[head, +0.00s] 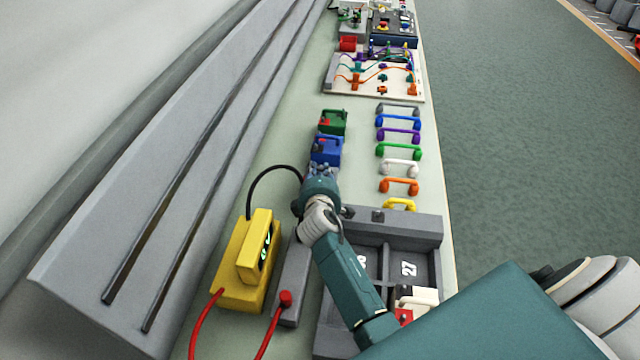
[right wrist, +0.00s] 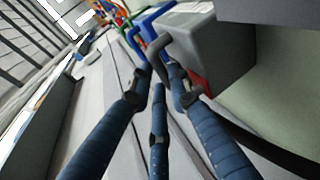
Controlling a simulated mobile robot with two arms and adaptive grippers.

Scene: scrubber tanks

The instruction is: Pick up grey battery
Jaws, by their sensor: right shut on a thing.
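The grey battery (right wrist: 205,45) is a grey box with a grey handle, and it shows in the right wrist view at the upper right. My right gripper (right wrist: 160,85) is shut on its handle, with blue fingers on both sides of it. In the head view my right gripper (head: 322,172) is just in front of the blue battery (head: 326,150) and mostly hides the grey battery. A green battery (head: 333,122) stands behind the blue one. My left gripper is not in view.
A dark grey compartment tray (head: 430,229) with a white and red item (head: 416,298) lies right of my arm. A yellow meter (head: 247,262) with cables stands at left. Several coloured handles (head: 398,152) line the right edge. A wire board (head: 372,78) lies farther back.

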